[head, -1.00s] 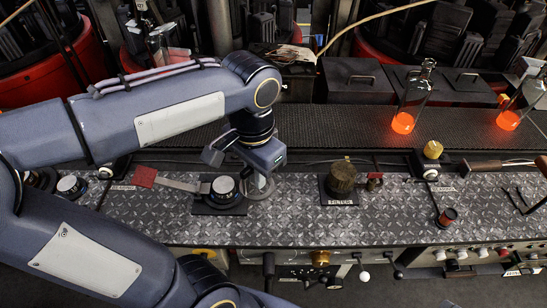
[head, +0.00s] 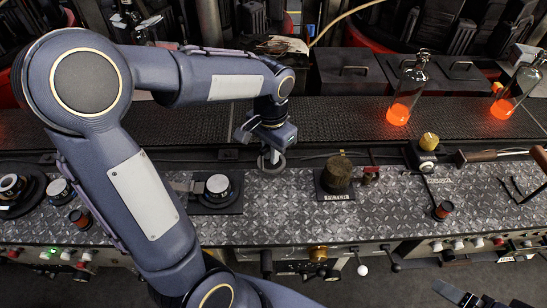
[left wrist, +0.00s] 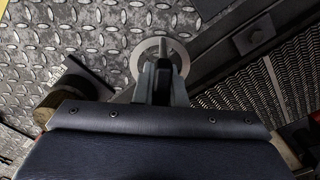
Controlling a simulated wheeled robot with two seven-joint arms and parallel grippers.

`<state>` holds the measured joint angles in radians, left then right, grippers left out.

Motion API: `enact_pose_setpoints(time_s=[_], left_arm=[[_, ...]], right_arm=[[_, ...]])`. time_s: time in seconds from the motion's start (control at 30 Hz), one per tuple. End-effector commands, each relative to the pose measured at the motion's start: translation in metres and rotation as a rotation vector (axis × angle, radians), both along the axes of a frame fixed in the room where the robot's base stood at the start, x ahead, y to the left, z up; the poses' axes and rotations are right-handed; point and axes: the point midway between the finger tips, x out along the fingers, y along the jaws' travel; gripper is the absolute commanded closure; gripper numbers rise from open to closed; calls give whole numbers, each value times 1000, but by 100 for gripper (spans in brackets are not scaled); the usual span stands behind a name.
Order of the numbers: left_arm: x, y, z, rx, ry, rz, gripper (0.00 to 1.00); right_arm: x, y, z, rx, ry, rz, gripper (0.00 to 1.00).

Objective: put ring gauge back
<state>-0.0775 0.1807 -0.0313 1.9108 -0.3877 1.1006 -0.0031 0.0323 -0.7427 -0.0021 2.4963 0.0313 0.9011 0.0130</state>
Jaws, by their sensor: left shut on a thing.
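The ring gauge (head: 265,166) is a flat silver ring. My left gripper (head: 272,157) is shut on it at the back part of the patterned metal bench (head: 300,220), near the edge of the dark grating. In the left wrist view the ring gauge (left wrist: 135,62) shows beyond the dark fingers (left wrist: 163,72), which cover part of it. I cannot tell whether the ring touches the bench. A round silver-rimmed gauge (head: 218,185) on a black base stands to the left of the ring.
A brown knob (head: 337,173) on a labelled black plate stands right of the ring. A yellow-topped piece (head: 428,142) and a dark red cup (head: 443,210) are further right. Glowing bottles (head: 405,95) stand on the grating (head: 340,115). Bare bench lies in front of the ring.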

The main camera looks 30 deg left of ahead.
Motion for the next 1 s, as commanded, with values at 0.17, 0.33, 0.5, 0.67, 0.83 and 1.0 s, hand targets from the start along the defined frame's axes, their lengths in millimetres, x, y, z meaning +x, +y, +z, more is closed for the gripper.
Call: enact_pose_setpoints(time_s=[0.17, 0.33, 0.5, 0.67, 0.83, 1.0], left_arm=[[10, 1, -11, 0, 0, 0, 100], [13, 1, -36, 1, 2, 1, 100], [13, 1, -45, 1, -1, 1, 100], [13, 1, -45, 1, -2, 1, 100], [13, 1, -50, 1, -2, 1, 100], [13, 1, -48, 1, -1, 1, 68]], right_arm=[[0, 0, 1, 0, 0, 0, 5], [0, 0, 0, 0, 0, 0, 5], [0, 0, 0, 0, 0, 0, 5], [0, 0, 0, 0, 0, 0, 5], [0, 0, -4, 0, 0, 0, 5], [0, 0, -2, 0, 0, 0, 5]])
